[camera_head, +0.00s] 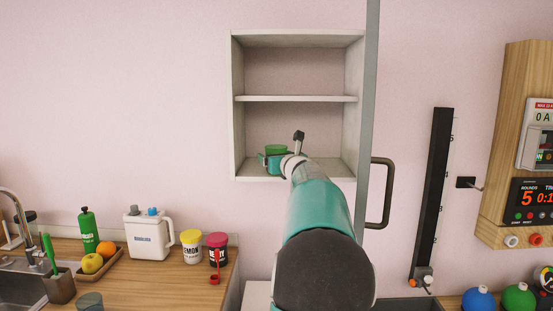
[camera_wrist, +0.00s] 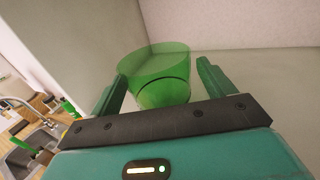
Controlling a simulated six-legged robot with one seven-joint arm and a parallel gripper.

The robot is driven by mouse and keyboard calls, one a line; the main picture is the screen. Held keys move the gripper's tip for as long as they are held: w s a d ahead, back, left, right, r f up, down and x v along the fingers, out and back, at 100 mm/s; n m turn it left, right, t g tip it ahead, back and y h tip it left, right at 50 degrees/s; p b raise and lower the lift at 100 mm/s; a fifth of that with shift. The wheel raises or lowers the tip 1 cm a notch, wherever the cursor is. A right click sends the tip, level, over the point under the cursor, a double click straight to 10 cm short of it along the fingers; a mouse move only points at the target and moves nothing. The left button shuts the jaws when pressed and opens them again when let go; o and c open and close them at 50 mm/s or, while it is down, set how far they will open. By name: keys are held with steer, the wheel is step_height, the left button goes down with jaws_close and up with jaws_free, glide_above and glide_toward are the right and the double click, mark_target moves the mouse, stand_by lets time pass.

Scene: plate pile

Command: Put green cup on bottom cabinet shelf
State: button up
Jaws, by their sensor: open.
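The green cup (camera_head: 275,150) is at the bottom shelf of the wall cabinet, toward its left side. In the wrist view the translucent green cup (camera_wrist: 155,72) lies between and just beyond my two fingers. My gripper (camera_wrist: 162,80) is open, with a finger on each side of the cup; a gap shows by the right finger. My gripper (camera_head: 274,158) and arm partly cover the cup in the head view. The bottom shelf (camera_head: 335,167) is pale and otherwise bare. Whether the cup's base touches the shelf is hidden.
The cabinet's middle shelf (camera_head: 295,98) is above my gripper. The open door (camera_head: 370,100) with its handle (camera_head: 382,193) stands at the right. A counter (camera_head: 190,280) below holds a jug (camera_head: 150,236), two jars and a fruit tray.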

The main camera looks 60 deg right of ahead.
steer(key=v, duration=0.7)
steer(key=shift+a, duration=0.15)
